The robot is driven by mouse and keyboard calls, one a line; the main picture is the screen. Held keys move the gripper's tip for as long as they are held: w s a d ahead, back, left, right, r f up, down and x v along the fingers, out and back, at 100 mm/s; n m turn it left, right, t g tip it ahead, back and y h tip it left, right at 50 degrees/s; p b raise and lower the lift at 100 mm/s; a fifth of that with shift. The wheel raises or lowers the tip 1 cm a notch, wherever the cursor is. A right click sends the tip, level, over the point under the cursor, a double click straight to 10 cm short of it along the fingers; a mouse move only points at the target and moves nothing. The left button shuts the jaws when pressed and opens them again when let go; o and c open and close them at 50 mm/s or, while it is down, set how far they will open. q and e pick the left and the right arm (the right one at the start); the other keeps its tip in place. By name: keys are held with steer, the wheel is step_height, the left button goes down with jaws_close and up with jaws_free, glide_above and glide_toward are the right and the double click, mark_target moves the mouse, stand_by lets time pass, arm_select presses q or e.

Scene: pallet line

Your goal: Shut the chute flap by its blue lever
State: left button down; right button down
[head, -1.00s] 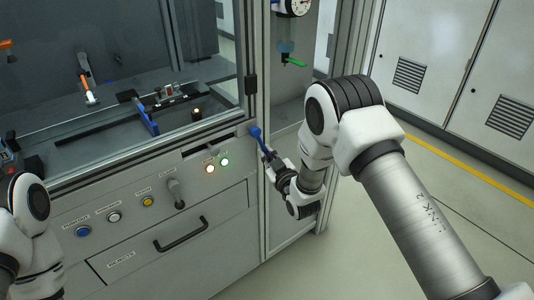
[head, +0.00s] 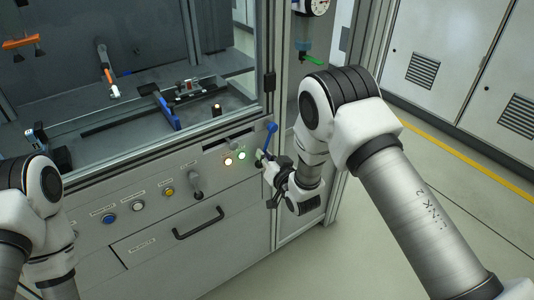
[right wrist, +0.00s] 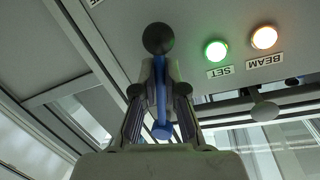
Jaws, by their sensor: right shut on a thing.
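The blue lever (head: 268,138) is on the grey front panel, near the cabinet's right corner post. It tilts, its upper end to the right of its lower end. My right gripper (head: 264,161) is at its lower part. In the right wrist view, the fingers (right wrist: 160,98) are shut on the blue lever (right wrist: 162,118), and a dark ball knob (right wrist: 158,38) shows beyond the fingertips. I cannot make out the chute flap clearly. My left arm (head: 40,195) shows at the left edge, but its gripper is out of view.
Lit BEAM (right wrist: 264,38) and SET (right wrist: 216,51) lamps sit beside the lever. A drawer with a black pull (head: 198,222) is below. The floor at right is clear.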

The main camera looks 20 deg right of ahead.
steer(key=shift+a+r+m, duration=0.15)
steer(key=shift+a+m, duration=0.05)
steer(key=shift+m, duration=0.2)
steer(key=c, duration=1.2)
jaws_free()
steer(key=shift+s, duration=0.1)
steer(key=v, duration=1.2)
steer(key=shift+d+r, duration=0.1)
